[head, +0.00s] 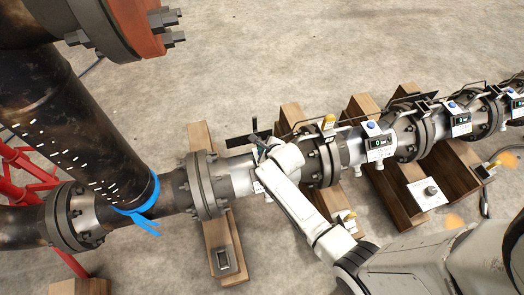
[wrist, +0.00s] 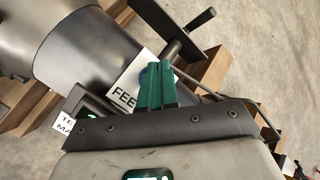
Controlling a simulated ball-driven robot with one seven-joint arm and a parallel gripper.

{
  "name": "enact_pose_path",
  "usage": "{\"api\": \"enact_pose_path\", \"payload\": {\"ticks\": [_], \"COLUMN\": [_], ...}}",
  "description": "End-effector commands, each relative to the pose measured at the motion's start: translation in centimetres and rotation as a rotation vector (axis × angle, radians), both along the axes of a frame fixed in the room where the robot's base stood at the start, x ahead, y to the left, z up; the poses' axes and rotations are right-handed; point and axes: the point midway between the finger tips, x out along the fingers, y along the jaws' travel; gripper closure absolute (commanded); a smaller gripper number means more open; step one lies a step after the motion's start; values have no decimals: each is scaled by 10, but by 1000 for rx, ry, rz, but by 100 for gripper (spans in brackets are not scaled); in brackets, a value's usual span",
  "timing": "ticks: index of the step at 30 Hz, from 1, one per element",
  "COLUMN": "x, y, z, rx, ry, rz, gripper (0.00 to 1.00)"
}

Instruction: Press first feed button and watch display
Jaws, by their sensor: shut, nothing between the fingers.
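My gripper (wrist: 156,66) is shut and empty, its green fingers side by side. In the head view my arm covers most of this first unit on the spool (head: 242,174).
Further units to the right carry blue buttons (head: 370,125) and lit displays (head: 376,143). A black lever handle (wrist: 203,24) stands close by the fingers. Thin tubing runs along the units. Wooden blocks (head: 222,235) support the pipe. A blue strap (head: 143,200) wraps the dark pipe at left.

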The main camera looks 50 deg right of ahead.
Motion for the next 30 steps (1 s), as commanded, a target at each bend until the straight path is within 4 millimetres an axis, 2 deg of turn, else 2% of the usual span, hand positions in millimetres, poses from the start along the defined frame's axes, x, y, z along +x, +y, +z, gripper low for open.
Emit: {"api": "enact_pose_path", "payload": {"ticks": [17, 30], "x": [0, -1], "y": [0, 0], "z": [-3, 15], "rx": [1, 1], "ry": [1, 1], "rz": [0, 0], "gripper": [100, 100]}}
